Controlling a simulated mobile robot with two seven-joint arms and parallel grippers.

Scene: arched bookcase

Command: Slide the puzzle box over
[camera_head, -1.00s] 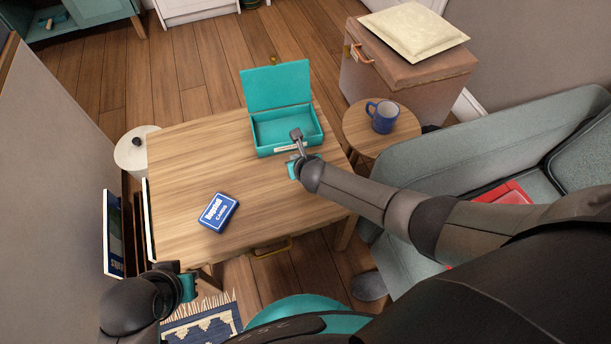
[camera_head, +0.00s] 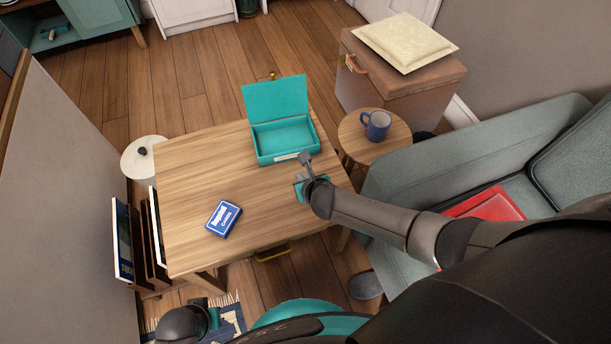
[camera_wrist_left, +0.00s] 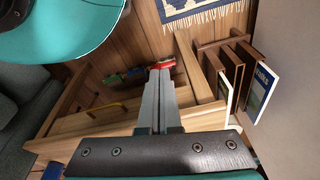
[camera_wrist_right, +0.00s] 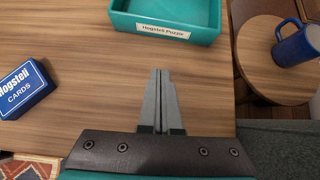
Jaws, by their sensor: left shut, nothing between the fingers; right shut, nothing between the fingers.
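The teal puzzle box (camera_head: 287,157) stands on the wooden table with its lid (camera_head: 275,97) raised at the back. Its inside looks empty. In the right wrist view the box (camera_wrist_right: 135,25) shows a white label reading "Hogstell Puzzle". My right gripper (camera_head: 305,158) is shut and empty, just in front of the box's front right part in the head view. In the right wrist view its fingertips (camera_wrist_right: 160,72) are apart from the box, over bare table. My left gripper (camera_wrist_left: 160,68) is shut and empty, low beside the table. Its fingers are hidden in the head view.
A blue card box (camera_head: 224,219) lies on the table (camera_head: 190,175) at front left. A blue mug (camera_head: 376,125) stands on a round side table (camera_head: 352,135) at the right. The left part of the tabletop is clear. A grey sofa (camera_head: 440,160) is at right.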

